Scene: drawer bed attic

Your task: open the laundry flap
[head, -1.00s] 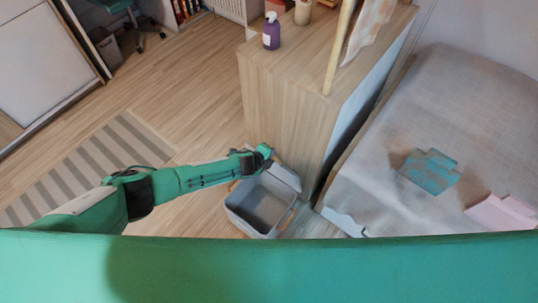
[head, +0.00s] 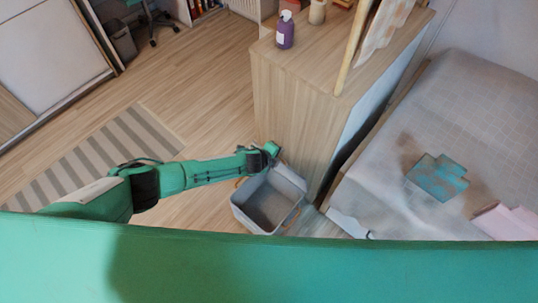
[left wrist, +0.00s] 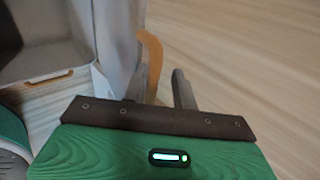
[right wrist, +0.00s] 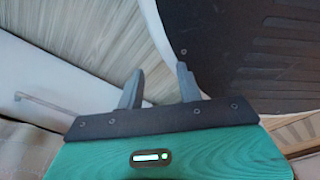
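The grey laundry bin (head: 240,212) stands on the floor beside the wooden cabinet. Its top is open and the dark inside shows. Its light grey flap (head: 290,179) stands raised at the far side, by the cabinet. My left gripper (head: 272,149) is just beyond the flap's upper edge. My right gripper (right wrist: 158,85) is open and empty, outside the head view.
The wooden cabinet (head: 290,110) stands close to the bin and carries a purple bottle (head: 285,30). A bed (head: 470,110) with folded clothes (head: 437,178) is at the right. A striped rug (head: 100,160) lies at the left; the floor between is clear.

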